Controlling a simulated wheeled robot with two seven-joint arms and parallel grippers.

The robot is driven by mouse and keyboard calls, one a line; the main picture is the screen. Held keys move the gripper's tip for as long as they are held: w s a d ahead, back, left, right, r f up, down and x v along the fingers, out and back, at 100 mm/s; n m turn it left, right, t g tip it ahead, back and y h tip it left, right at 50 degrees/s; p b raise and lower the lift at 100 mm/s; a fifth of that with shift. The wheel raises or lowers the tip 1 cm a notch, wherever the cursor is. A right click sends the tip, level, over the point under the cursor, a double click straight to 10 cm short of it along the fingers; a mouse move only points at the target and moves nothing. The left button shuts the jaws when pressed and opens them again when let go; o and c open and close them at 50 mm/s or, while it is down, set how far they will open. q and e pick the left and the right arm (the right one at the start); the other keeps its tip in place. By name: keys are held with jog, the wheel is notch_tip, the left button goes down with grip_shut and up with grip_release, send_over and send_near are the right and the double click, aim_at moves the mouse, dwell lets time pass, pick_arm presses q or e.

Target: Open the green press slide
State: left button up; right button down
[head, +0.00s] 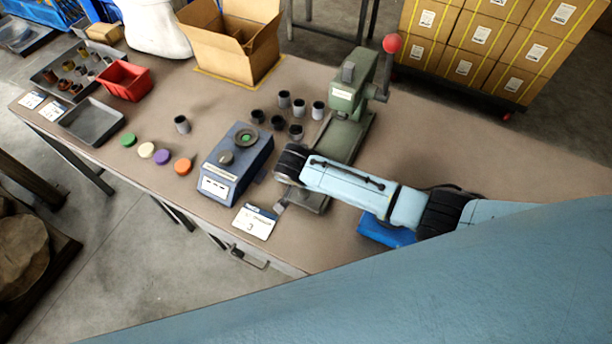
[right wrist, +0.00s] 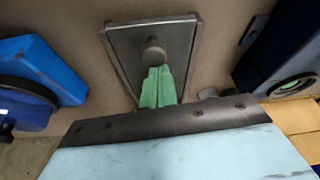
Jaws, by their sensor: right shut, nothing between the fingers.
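The green press (head: 345,100) stands on the table in the head view, with a lever topped by a red ball (head: 393,43). Its base runs toward the front edge, and a grey slide plate (head: 313,202) shows at its front end, partly covered by my right arm. In the right wrist view the plate (right wrist: 125,45) has a raised rim and a round knob (right wrist: 152,52). My right gripper's green fingers (right wrist: 156,70) are shut and empty, with the tips right beside the knob. I cannot tell whether they touch it. My left gripper is not in view.
A blue device (head: 236,160) stands left of the press, with several dark cups (head: 284,98) behind. A label card (head: 255,221) lies at the front edge. A blue bin (head: 385,232) sits under my right arm. The table's right end is clear.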

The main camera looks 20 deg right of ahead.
jog(key=shift+w+d+r, duration=0.15)
jog(key=shift+w+d, duration=0.15)
jog(key=shift+w, duration=0.05)
jog(key=shift+w+d+r+p, duration=0.2)
jog(key=shift+w+d, duration=0.25)
jog(key=shift+w, duration=0.15)
jog(key=shift+w+d+r+p, duration=0.1)
jog(key=shift+w+d+p, duration=0.05)
jog(key=shift+w+d, duration=0.4)
jog(key=p+v, duration=0.1)
jog(key=v, duration=0.8)
jog(key=shift+a+r, duration=0.3)
